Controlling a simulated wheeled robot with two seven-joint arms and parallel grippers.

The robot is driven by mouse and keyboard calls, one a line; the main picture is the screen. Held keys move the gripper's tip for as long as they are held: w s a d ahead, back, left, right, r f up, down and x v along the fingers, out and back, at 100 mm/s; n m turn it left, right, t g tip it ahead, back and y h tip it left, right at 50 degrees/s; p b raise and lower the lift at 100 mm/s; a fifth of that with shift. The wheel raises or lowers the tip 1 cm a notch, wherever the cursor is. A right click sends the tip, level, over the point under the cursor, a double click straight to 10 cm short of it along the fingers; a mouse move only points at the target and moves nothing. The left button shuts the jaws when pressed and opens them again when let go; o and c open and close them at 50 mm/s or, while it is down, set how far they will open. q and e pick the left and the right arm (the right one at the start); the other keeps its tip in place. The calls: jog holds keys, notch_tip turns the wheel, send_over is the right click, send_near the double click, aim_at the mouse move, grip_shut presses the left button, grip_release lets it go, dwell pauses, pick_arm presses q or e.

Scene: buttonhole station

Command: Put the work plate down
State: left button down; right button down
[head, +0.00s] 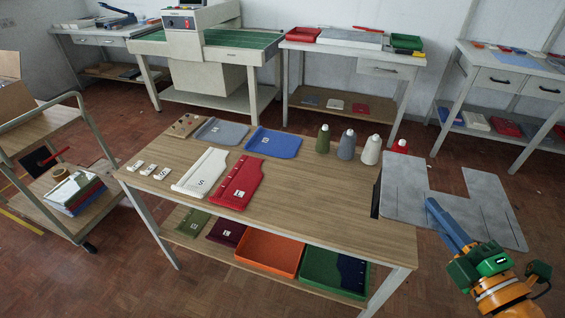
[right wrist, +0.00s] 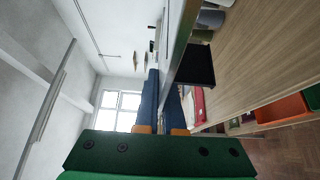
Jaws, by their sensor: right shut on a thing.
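The work plate (head: 405,190) is a flat grey U-shaped sheet with a wide notch and thin slits. It is in the air off the right end of the wooden table (head: 330,215), over the floor. My right gripper (head: 434,206), with blue fingers, is shut on the plate's near edge. In the right wrist view the plate (right wrist: 180,40) shows nearly edge-on, running up from between the blue fingers (right wrist: 165,105). A black part (head: 376,199) sits at the table's right end, by the plate's left edge; whether they touch is unclear. My left gripper is out of view.
Red (head: 237,182), white (head: 201,172) and blue (head: 274,143) templates lie on the table's left half. Thread cones (head: 347,145) stand at its back right. The front right tabletop is bare. Orange (head: 268,252) and green (head: 333,272) trays sit on the shelf below.

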aim_at(388, 202)
jog(key=shift+w+a, duration=0.1)
jog(key=shift+a, duration=0.25)
jog(key=shift+w+f, duration=0.1)
jog(key=shift+w, duration=0.05)
jog(key=w+a+f, duration=0.1)
jog(key=a, duration=0.1)
jog(key=w+a+f, duration=0.1)
jog(key=w, duration=0.1)
jog(key=w+a+f, duration=0.1)
jog(key=a, duration=0.1)
jog(key=shift+w+a, duration=0.35)
jog(key=shift+w, duration=0.05)
jog(key=w+a+f+b, duration=0.3)
jog(key=a+f, duration=0.2)
jog(key=f, duration=0.4)
jog(key=shift+w+f+b, duration=0.25)
jog(key=shift+f+b, duration=0.05)
jog(key=shift+f, duration=0.1)
jog(key=shift+d, duration=0.1)
